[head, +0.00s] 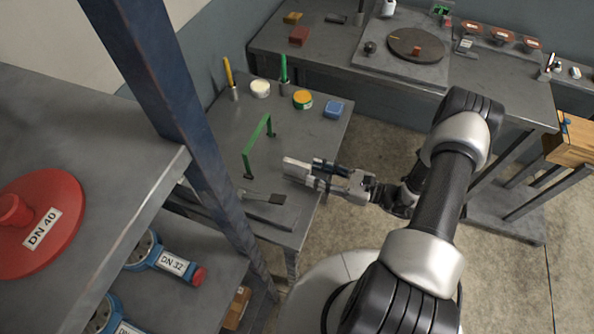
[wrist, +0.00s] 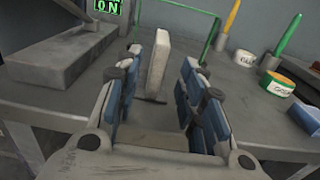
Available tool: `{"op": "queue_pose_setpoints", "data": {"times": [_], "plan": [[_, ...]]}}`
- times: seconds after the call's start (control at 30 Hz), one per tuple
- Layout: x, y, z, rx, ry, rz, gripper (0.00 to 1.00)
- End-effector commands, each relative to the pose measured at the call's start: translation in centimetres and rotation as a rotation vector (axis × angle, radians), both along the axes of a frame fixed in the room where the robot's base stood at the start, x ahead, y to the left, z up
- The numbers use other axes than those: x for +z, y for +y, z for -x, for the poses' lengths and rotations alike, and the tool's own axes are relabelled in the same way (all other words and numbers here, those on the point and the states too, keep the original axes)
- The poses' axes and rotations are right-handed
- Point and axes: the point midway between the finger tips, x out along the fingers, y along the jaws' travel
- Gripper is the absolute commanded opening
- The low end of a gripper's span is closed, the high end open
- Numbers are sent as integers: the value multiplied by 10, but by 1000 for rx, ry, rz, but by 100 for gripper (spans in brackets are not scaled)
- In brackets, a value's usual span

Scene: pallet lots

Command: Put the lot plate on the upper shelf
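A pale, thin upright plate (wrist: 160,62), which may be the lot plate, stands between my fingers in the wrist view, with a gap on each side. No lettering shows on it. In the head view a pale piece (head: 296,164) shows at the tip of my gripper (head: 312,174), over the near table. My gripper is open in the wrist view (wrist: 160,85), its blue-padded fingers apart. The upper shelf (head: 110,130) is the grey board at the left in the head view, with a red DN 40 disc (head: 38,222) on it.
A blue post (head: 180,110) rises between the shelf and the near table (head: 215,135). A green frame (head: 258,145) stands beside my gripper. Cups with pens, round tins (head: 302,99) and a blue box (head: 333,109) are farther back. Blue DN 32 valves (head: 165,262) lie below the shelf.

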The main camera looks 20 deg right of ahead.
Motion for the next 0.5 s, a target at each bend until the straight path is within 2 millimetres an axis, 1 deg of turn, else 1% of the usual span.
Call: {"op": "queue_pose_setpoints", "data": {"times": [0.03,0.27,0.5], "plan": [[-1,6,-4,3,0,0,37],[-1,19,-12,2,-1,1,37],[-1,49,-31,4,0,1,37]]}}
